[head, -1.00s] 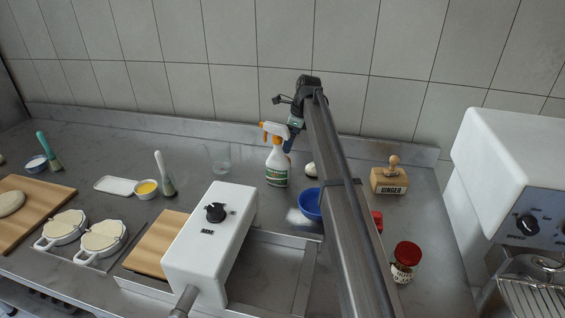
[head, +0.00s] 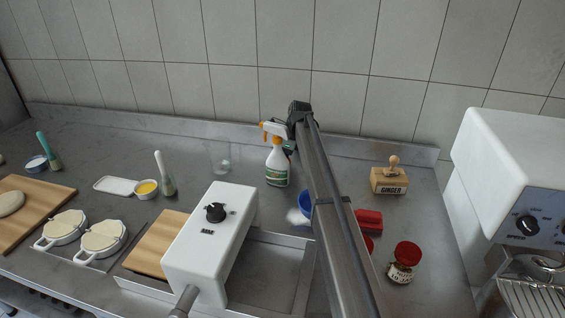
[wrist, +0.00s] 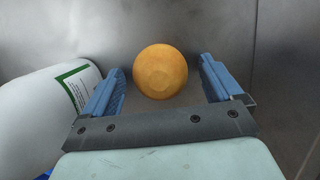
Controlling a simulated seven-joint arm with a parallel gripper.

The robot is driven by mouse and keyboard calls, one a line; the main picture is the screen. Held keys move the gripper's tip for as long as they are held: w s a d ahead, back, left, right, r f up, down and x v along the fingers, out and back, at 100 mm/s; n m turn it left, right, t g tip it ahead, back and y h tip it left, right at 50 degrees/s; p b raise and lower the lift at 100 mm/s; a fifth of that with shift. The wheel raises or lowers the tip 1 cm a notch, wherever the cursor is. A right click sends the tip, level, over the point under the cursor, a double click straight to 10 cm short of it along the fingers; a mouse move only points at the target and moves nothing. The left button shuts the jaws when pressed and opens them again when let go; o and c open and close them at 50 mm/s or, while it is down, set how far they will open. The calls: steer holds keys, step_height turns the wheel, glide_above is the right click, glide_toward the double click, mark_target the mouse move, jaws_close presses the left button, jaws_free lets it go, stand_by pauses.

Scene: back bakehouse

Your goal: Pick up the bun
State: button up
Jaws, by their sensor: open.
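The bun (wrist: 160,71) is a round orange-brown ball in the wrist view, on the grey metal surface. My gripper (wrist: 168,82) has its two blue ribbed fingers apart, one to the left and one to the right of the bun. In the head view my arm hides the bun and the fingers.
A spray bottle (head: 277,166) stands just left of my gripper; its white body also shows in the wrist view (wrist: 35,112).

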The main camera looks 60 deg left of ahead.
steer(key=c, duration=1.1)
steer(key=shift+r, duration=0.1)
